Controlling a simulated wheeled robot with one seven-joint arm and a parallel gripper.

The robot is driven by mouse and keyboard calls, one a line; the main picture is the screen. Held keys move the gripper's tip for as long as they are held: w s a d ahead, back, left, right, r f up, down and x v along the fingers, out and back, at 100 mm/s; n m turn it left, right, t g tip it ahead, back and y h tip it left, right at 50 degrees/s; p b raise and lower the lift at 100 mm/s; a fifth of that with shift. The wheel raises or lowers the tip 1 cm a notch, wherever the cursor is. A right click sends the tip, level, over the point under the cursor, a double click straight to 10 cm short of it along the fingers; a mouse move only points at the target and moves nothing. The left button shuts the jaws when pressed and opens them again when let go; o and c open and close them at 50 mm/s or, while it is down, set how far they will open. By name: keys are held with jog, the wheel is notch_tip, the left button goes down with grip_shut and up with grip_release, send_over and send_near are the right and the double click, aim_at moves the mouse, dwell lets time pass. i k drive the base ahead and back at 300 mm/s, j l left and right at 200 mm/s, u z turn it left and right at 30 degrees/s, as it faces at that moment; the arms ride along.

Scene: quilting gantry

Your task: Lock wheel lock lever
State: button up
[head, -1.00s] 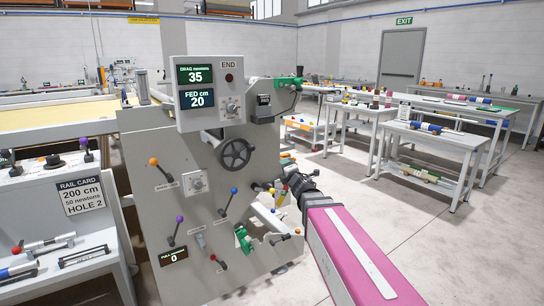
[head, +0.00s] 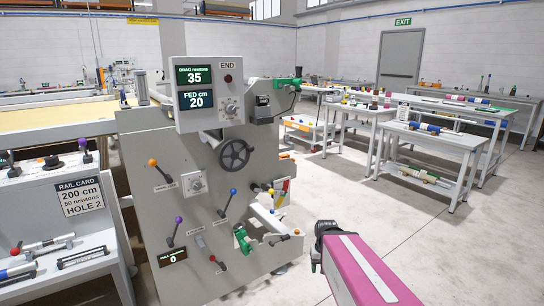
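The machine's grey end panel (head: 205,215) carries a dark handwheel (head: 235,153) below the two displays. Several levers stand around it: one with an orange knob (head: 153,162) at upper left, one with a blue knob (head: 233,191) below the wheel, one with a purple knob (head: 178,220) at lower left, and one with a red knob (head: 212,258) at the bottom. Their labels are too small to read, so I cannot tell which is the wheel lock lever. My gripper (head: 319,245) is at the lower right, apart from the panel; its fingers are not clear.
A green-handled crank (head: 287,84) juts out at upper right, and a green part (head: 242,238) sits low on the panel. A rail card box (head: 80,197) stands at left.

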aim_at(152, 162)
jog(key=u, duration=1.5)
